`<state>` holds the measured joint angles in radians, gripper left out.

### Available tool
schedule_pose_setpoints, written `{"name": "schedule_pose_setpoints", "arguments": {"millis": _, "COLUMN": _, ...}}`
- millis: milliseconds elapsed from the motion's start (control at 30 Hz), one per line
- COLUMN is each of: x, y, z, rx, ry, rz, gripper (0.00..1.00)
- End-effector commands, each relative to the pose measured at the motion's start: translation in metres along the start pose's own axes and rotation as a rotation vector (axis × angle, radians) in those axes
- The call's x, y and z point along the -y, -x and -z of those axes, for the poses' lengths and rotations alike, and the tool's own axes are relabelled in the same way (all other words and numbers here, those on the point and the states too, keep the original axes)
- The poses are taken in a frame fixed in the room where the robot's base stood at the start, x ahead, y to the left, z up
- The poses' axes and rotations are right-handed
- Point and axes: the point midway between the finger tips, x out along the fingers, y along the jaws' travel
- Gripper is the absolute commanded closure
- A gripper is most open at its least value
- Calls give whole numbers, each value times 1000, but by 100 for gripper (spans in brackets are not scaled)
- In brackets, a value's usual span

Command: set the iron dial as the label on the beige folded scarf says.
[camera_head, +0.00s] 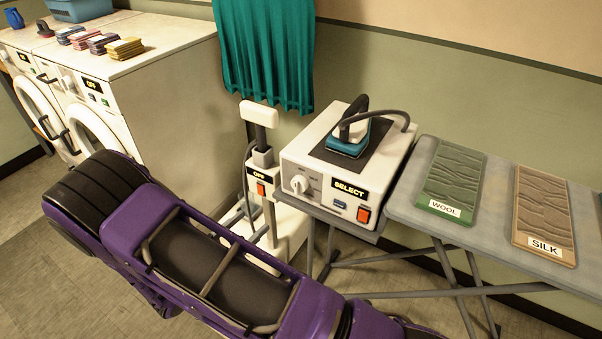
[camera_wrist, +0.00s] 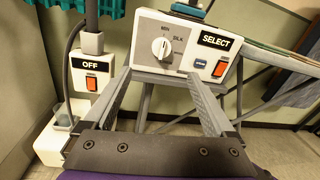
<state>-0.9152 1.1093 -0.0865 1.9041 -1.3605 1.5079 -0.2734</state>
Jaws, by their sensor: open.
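The beige folded scarf (camera_head: 544,205) lies at the right of the ironing board, and its label (camera_head: 545,247) reads SILK. The iron dial (camera_head: 299,184) is a round white knob on the front of the white iron station (camera_head: 321,179).
A green scarf (camera_head: 454,180) labelled WOOL lies on the ironing board (camera_head: 491,200). The iron (camera_head: 351,134) stands on the station, beside a SELECT sign and red switch (camera_head: 363,214). A steamer (camera_head: 259,160) with an OFF sign stands left. Washing machines (camera_head: 140,75) are farther left.

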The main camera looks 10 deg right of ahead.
Motion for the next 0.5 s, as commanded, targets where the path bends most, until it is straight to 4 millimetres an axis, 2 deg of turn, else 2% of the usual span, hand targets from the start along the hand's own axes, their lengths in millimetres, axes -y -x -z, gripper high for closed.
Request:
{"name": "schedule_pose_setpoints", "arguments": {"millis": 33, "x": 6, "y": 4, "z": 10, "rx": 8, "ry": 34, "rz": -9, "gripper": 10}}
{"name": "schedule_pose_setpoints", "arguments": {"millis": 100, "x": 10, "y": 8, "z": 17, "rx": 15, "ry": 58, "rz": -19, "gripper": 10}}
{"name": "schedule_pose_setpoints", "arguments": {"millis": 233, "x": 12, "y": 2, "z": 19, "rx": 19, "ry": 69, "rz": -22, "gripper": 10}}
{"name": "schedule_pose_setpoints", "arguments": {"millis": 367, "x": 12, "y": -18, "z": 18, "rx": 19, "ry": 68, "rz": -18, "gripper": 10}}
{"name": "schedule_pose_setpoints", "arguments": {"millis": 500, "x": 12, "y": -49, "z": 18, "rx": 18, "ry": 66, "rz": -17, "gripper": 10}}
